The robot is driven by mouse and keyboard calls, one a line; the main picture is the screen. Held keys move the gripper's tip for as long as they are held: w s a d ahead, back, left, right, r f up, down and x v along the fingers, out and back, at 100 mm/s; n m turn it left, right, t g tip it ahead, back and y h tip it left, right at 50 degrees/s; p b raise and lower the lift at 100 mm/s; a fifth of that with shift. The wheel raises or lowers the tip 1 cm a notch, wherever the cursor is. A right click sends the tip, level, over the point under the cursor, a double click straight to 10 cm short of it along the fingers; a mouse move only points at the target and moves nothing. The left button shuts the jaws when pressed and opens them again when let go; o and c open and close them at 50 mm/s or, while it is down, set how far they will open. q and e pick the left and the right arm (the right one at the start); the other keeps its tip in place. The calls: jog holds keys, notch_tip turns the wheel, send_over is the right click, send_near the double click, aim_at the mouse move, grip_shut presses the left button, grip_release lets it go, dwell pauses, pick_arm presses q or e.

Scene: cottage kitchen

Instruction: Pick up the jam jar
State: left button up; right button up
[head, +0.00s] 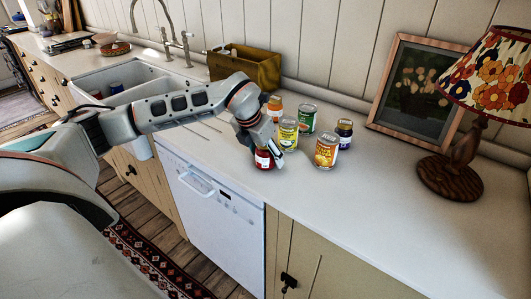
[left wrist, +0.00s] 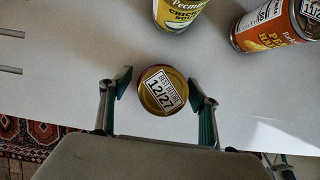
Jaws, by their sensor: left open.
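The jam jar (head: 264,159) is a small red jar with a white label, standing near the counter's front edge. In the left wrist view its gold lid (left wrist: 163,91) carries a "best before 12/27" label. My left gripper (head: 263,150) is over the jar from above. Its fingers (left wrist: 162,98) are open, one on each side of the lid, with a gap showing on both sides. The jar appears upright on the counter. Part of it is hidden by the gripper in the head view. My right gripper does not show.
Close behind and beside the jar stand a yellow can (head: 288,133), an orange can (head: 326,152), a green can (head: 307,118), a dark jar (head: 344,133) and an orange-lidded jar (head: 275,107). A lamp (head: 462,165) and picture frame (head: 415,90) stand right. The front right counter is clear.

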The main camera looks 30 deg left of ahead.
pick_arm(q)
jog(key=shift+c, duration=0.3)
jog(key=c, duration=1.6)
jog(key=shift+o, duration=0.2)
jog(key=shift+r, duration=0.1)
